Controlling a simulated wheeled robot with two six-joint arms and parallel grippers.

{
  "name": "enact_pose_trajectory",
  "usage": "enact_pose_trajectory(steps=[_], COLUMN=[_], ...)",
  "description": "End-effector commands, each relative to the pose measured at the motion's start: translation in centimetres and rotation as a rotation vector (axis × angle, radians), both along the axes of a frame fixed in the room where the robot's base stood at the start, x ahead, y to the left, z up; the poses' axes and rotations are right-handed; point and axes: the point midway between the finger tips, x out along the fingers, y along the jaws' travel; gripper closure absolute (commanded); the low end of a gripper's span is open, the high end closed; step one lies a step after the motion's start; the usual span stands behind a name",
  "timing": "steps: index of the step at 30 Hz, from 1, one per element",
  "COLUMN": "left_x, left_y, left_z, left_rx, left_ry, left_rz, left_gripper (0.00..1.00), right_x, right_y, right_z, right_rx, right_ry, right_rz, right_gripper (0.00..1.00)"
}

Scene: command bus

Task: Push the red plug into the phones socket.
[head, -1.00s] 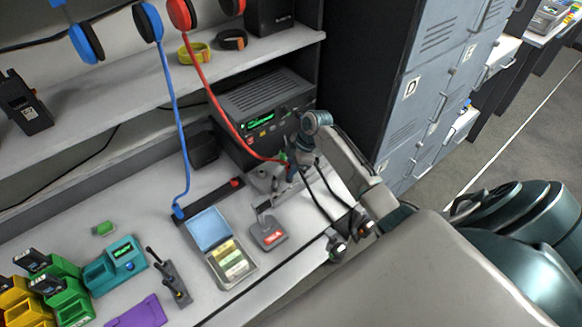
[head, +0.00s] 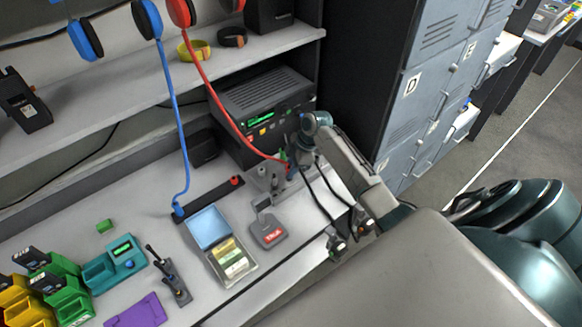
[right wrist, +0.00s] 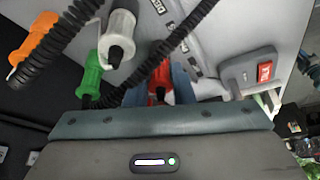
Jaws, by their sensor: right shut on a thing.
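My right gripper (head: 291,168) is shut on the red plug (right wrist: 159,88), whose body shows between the fingers in the right wrist view. In the head view the gripper and arm mostly hide the plug. A red cord (head: 222,108) runs from the red headphones (head: 181,12) down to the gripper. The gripper is just in front of the black radio unit's (head: 262,101) right front corner, above the bench. The phones socket cannot be made out in either view. My left gripper is not in view.
Orange (right wrist: 36,42), green (right wrist: 92,72) and white (right wrist: 118,38) handles and dark coiled cords crowd the right wrist view. A blue cord (head: 178,110) hangs left of the radio.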

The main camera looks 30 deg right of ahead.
Motion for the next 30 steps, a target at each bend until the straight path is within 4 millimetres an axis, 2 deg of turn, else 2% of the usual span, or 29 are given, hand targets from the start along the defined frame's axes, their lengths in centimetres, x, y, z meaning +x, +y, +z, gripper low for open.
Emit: enact_pose_trajectory(steps=[9, 10, 12, 14, 23, 30], left_x=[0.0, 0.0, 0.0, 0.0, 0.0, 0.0], left_y=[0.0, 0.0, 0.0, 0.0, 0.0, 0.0], left_z=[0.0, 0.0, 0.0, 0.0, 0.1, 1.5], left_rx=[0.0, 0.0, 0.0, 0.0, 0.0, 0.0], left_ry=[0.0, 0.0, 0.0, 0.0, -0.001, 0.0], left_rz=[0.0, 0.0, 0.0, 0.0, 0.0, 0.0], left_gripper=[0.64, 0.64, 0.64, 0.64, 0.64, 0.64], right_x=[-0.1, -0.1, -0.1, -0.1, 0.0, 0.0], right_y=[0.0, 0.0, 0.0, 0.0, 0.0, 0.0], right_z=[-0.1, -0.1, -0.1, -0.1, 0.1, 1.7], right_rx=[0.001, 0.001, 0.001, 0.001, 0.001, -0.001], right_ry=[0.002, 0.002, 0.002, 0.002, 0.002, 0.001], right_rz=[0.0, 0.0, 0.0, 0.0, 0.0, 0.0], right_gripper=[0.93, 0.76, 0.62, 0.53, 0.53, 0.53])
